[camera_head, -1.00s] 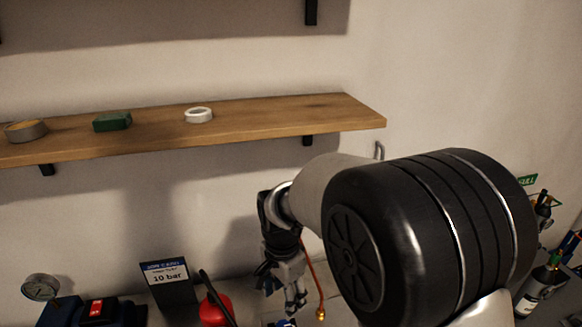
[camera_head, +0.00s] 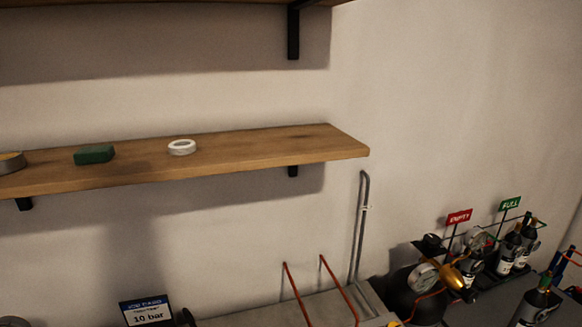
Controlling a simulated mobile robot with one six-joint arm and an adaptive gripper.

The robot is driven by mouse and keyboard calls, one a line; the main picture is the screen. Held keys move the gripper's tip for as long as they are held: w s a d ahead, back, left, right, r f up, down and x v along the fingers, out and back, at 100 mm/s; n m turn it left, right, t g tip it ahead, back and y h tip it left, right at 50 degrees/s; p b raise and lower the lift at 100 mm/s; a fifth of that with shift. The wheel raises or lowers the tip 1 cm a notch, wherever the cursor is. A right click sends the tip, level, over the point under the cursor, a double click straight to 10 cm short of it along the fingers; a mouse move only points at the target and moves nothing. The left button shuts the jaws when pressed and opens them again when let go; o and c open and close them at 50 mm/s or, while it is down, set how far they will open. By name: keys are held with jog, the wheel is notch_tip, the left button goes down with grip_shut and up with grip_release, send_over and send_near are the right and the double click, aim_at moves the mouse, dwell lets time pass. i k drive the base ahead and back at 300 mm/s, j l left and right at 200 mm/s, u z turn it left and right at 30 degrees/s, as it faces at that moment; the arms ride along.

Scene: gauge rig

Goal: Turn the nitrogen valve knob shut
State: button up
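No knob can be made out for certain as the nitrogen valve knob. At the lower right a dark rounded tank (camera_head: 408,306) stands with a dial gauge (camera_head: 424,277) and a brass-coloured body (camera_head: 450,276) by it. A second dial gauge (camera_head: 478,240) is behind and to the right. A small black rounded part (camera_head: 432,241) above them may be a knob, but it is too small to tell. My gripper is out of view.
Small dark bottles (camera_head: 509,247) stand in a rack by a red EMPTY sign (camera_head: 459,216) and a green FULL sign (camera_head: 510,203). Another bottle (camera_head: 538,304) is in front. A wooden shelf (camera_head: 235,158), wall pipe (camera_head: 359,225) and 10 bar card (camera_head: 147,312) also show.

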aim_at(433, 241)
jog(key=z, duration=0.85)
